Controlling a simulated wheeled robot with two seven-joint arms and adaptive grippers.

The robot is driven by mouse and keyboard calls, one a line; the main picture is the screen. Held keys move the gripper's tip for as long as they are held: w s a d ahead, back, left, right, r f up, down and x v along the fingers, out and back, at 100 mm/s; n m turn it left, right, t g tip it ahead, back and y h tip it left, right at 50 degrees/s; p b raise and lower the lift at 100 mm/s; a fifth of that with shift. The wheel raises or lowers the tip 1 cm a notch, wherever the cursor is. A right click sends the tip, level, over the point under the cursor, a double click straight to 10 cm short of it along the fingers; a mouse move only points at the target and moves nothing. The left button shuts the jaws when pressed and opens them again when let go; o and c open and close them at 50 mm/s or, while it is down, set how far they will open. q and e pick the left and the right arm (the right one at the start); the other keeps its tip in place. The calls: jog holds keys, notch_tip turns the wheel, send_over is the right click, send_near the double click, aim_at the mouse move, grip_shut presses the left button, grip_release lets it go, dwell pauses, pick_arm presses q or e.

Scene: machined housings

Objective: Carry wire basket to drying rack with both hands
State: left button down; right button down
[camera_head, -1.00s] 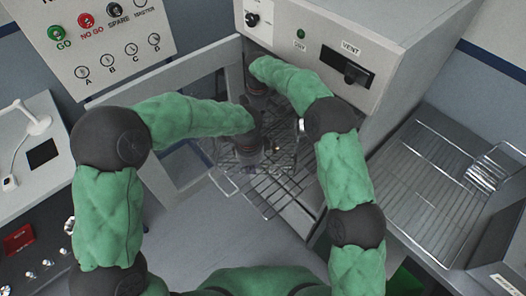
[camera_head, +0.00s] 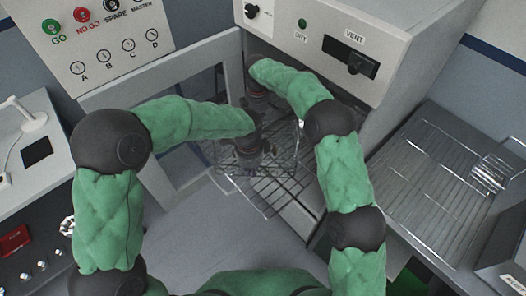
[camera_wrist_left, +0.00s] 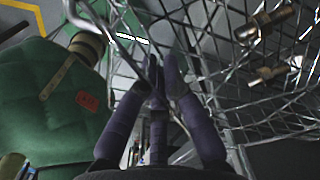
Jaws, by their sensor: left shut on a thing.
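The wire basket (camera_head: 285,150) is an open mesh of thin metal in the opening of the cabinet, partly hidden by my arms. In the left wrist view its mesh (camera_wrist_left: 225,62) fills the right side, with brass-coloured metal parts (camera_wrist_left: 268,75) showing among the wires. My left gripper (camera_head: 250,158) is at the basket's near left side; in the wrist view its dark fingers (camera_wrist_left: 160,85) are closed together at a basket wire. My right gripper (camera_head: 257,92) is at the far side, mostly hidden by its own arm. The drying rack (camera_head: 425,185) appears to be the wire rack at the right.
The cabinet (camera_head: 395,75) has a VENT slot and a DRY lamp; its framed door (camera_head: 170,85) stands open at the left. A control panel (camera_head: 105,40) is at upper left. The cabinet's right corner stands between the basket and the right-hand rack.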

pick_arm(q)
jog(key=shift+f+b, duration=0.5)
jog(key=shift+f, duration=0.2)
pick_arm(e)
jog(key=shift+f, duration=0.6)
pick_arm(q)
jog(key=c, duration=1.4)
grip_release()
pick_arm(e)
jog(key=c, duration=1.4)
grip_release()
pick_arm(q)
jog(key=shift+r, duration=0.1)
jog(key=shift+r, duration=0.1)
notch_tip(320, 180, up, 12)
jog(key=shift+f, duration=0.15)
pick_arm(e)
notch_tip(320, 180, up, 12)
jog(key=shift+r, duration=0.1)
